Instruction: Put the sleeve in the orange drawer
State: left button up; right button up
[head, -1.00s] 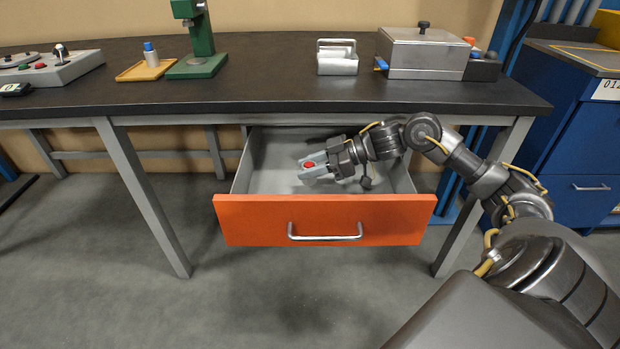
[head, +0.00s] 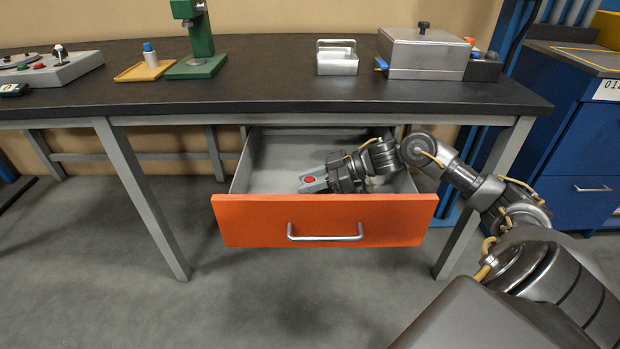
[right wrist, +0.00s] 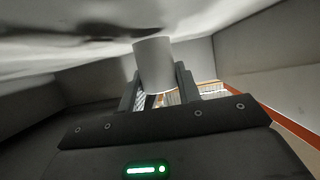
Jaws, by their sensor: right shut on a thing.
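The orange drawer (head: 260,220) is pulled out under the dark table, with its grey inside open to view. My right gripper (head: 314,183) is inside the drawer, low behind its front panel. It is shut on the sleeve (right wrist: 154,64), a plain pale grey cylinder between the two fingers in the right wrist view. In the head view the sleeve is not clear among the fingers; a small red spot shows there. Whether the sleeve touches the drawer floor I cannot tell. The drawer's orange edge (right wrist: 287,125) also shows in the right wrist view. My left gripper is out of view.
On the table stand a metal caddy (head: 337,61), a lidded grey box (head: 424,56), a green press (head: 196,66) and a small tray (head: 140,74) with a bottle. The table edge (head: 330,108) overhangs the drawer's back. A blue cabinet (head: 580,150) stands at right.

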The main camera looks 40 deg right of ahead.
jog(key=o, duration=1.1)
jog(key=shift+c, duration=0.2)
jog(key=shift+r, duration=0.15)
jog(key=v, duration=0.5)
jog(key=shift+s+d+r+p, duration=0.15)
jog(key=shift+r+p, duration=0.2)
jog(key=shift+r, duration=0.2)
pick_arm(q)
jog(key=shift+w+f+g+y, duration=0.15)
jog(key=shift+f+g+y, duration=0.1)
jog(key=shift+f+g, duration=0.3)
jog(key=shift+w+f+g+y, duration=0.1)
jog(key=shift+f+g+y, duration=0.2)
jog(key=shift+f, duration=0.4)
pick_arm(e)
jog(key=shift+v, duration=1)
